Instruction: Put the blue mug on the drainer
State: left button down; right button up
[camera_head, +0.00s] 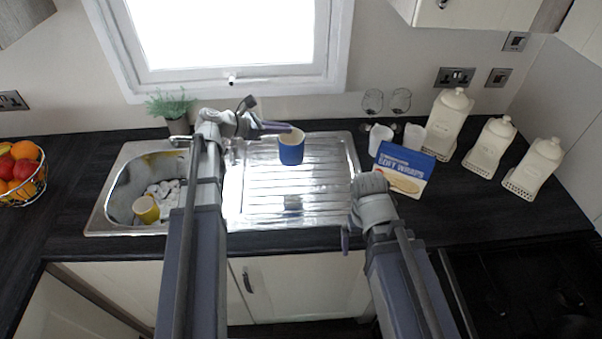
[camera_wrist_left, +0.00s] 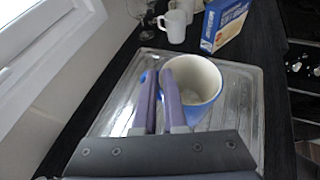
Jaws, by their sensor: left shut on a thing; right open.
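The blue mug (camera_head: 291,150), with a pale inside, is upright over the ribbed drainer (camera_head: 325,185) of the metal sink unit. A bluish reflection lies on the drainer below it, and the mug appears held above the surface. My left gripper (camera_head: 279,127) is shut on the mug at its left side near the rim. In the left wrist view the fingers (camera_wrist_left: 160,100) meet the near left side of the mug (camera_wrist_left: 203,88); the exact grip point is hidden. My right gripper (camera_head: 346,238) is open and empty in front of the drainer's front edge.
A yellow cup (camera_head: 146,210) lies in the sink bowl (camera_head: 120,205). White mugs (camera_head: 380,138), a blue box (camera_head: 403,170), glasses (camera_head: 373,101) and white canisters (camera_head: 490,145) stand right of the drainer. A plant (camera_head: 172,108) stands behind the sink, a fruit basket (camera_head: 22,173) at left.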

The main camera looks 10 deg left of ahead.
pick_arm(q)
jog(key=shift+w+d, duration=0.2)
jog(key=shift+d, duration=0.35)
jog(key=shift+w+d, duration=0.15)
jog(key=shift+d, duration=0.35)
notch_tip(320, 180, down, 10)
jog(key=b, duration=1)
jog(key=shift+f, duration=0.1)
jog(key=c, duration=1)
grip_release()
